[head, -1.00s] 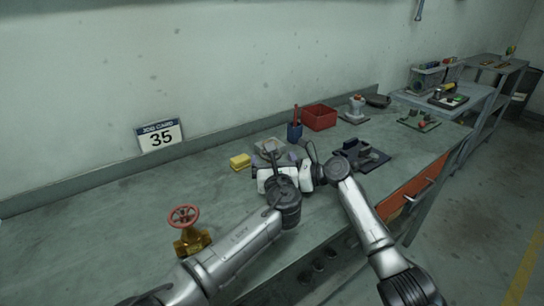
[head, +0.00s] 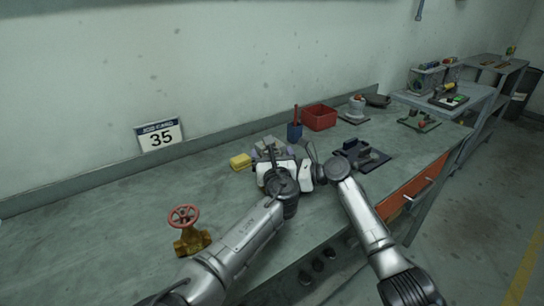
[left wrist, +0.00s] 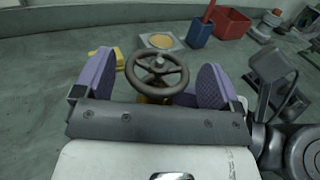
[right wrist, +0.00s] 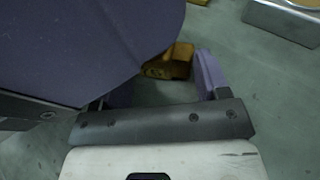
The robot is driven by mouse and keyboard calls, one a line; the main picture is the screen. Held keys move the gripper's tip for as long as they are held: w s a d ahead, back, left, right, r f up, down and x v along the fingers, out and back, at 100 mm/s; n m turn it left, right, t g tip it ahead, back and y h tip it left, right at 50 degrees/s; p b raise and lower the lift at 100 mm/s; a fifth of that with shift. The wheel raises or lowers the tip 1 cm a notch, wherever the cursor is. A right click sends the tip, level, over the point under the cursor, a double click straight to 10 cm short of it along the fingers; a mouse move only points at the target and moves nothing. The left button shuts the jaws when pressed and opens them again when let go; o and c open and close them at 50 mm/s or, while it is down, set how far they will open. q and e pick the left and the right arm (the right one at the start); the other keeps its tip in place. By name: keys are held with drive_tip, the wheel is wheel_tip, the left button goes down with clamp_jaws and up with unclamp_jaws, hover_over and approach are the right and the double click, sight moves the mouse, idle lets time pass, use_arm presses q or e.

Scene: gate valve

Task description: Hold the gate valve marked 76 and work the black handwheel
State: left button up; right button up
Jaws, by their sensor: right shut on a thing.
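A gate valve with a dark handwheel (left wrist: 157,72) shows in the left wrist view; in the head view my grippers mostly hide it. My left gripper (left wrist: 155,85) is open, its purple-padded fingers on either side of the wheel with gaps visible. In the right wrist view, the brassy valve body (right wrist: 172,65) lies between the fingers of my right gripper (right wrist: 160,82), which is shut on it. A large purple pad in the foreground hides part of the body and one finger. No number 76 is readable. Another brass valve with a red handwheel (head: 184,215) stands apart at left.
A yellow block (head: 240,161), a blue cup (head: 295,132) and a red bin (head: 319,117) stand behind my grippers. A dark tray (head: 362,156) lies right of them. A card reading 35 (head: 160,135) leans at the wall. The left benchtop is mostly clear.

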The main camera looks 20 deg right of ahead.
use_arm(q)
drive_tip(key=c, duration=0.8)
drive_tip(key=shift+w+a+f+m+h, duration=0.1)
drive_tip(key=shift+a+m+h, duration=0.05)
drive_tip(key=shift+m+h, duration=0.45)
drive_tip(key=m+g+h, duration=0.1)
drive_tip(key=h, duration=0.1)
drive_tip(key=m+g+h, duration=0.1)
drive_tip(key=m+h, duration=0.1)
drive_tip(key=h, duration=0.1)
drive_tip(key=shift+g, duration=0.4)
drive_tip(key=shift+m+h, duration=0.3)
drive_tip(key=o, duration=0.9)
drive_tip(key=shift+a, duration=0.1)
drive_tip(key=shift+a, duration=0.1)
drive_tip(key=shift+v, duration=6)
